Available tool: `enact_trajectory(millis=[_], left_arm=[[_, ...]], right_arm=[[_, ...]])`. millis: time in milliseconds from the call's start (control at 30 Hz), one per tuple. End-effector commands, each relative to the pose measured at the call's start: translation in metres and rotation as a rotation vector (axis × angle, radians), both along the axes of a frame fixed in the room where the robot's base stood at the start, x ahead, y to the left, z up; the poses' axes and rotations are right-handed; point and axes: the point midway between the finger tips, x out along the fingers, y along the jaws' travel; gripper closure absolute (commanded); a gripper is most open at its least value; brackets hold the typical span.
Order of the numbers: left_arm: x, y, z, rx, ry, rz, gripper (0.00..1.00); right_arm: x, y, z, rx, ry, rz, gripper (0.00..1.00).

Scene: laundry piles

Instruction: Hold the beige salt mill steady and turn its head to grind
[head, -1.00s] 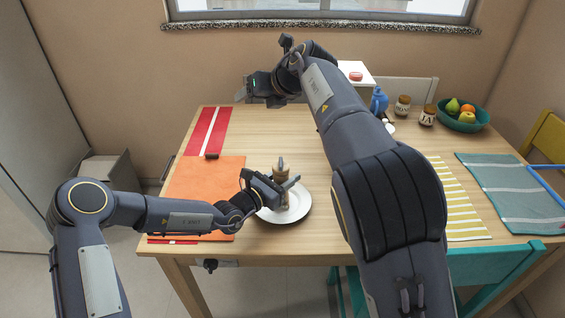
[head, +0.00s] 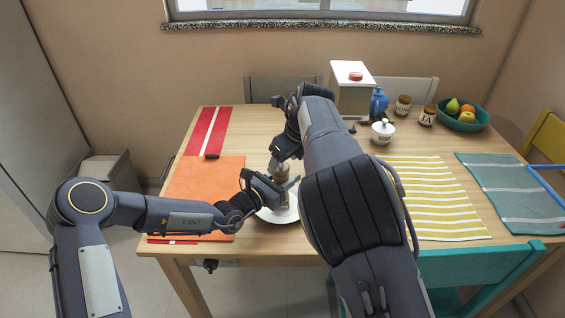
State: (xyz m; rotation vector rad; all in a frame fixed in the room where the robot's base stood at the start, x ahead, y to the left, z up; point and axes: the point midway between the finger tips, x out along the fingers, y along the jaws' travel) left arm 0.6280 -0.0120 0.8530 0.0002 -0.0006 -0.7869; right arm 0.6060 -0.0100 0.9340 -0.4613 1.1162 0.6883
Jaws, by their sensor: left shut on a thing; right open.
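The beige salt mill (head: 283,198) stands upright on a white plate (head: 268,216) near the table's front edge. My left gripper (head: 284,188) is shut on the mill's body from the left side. My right gripper (head: 277,163) is open, just above and behind the mill's top. The mill's head is largely hidden by my grippers, and I cannot tell whether the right fingers touch it.
An orange placemat (head: 195,180) lies left of the plate, with a striped yellow cloth (head: 435,200) to the right. A white lidded pot (head: 383,131), a blue bottle (head: 379,101), jars and a fruit bowl (head: 464,120) stand at the back right. A teal chair (head: 480,265) is in front.

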Motion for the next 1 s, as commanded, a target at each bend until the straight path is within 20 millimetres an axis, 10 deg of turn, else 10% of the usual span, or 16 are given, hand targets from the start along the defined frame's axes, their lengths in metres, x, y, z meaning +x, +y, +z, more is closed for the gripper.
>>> enact_trajectory(millis=[500, 833, 1000], left_arm=[[0.000, 0.000, 0.000, 0.000, 0.000, 0.000, 0.91], [0.000, 0.000, 0.000, 0.000, 0.000, 0.000, 0.91], [0.000, 0.000, 0.000, 0.000, 0.000, 0.000, 0.91]], right_arm=[[0.006, 0.006, -0.019, 0.001, -0.001, 0.000, 0.36], [0.006, 0.006, -0.019, 0.002, -0.001, -0.001, 0.79], [0.006, 0.006, -0.018, 0.001, -0.002, -0.007, 0.81]])
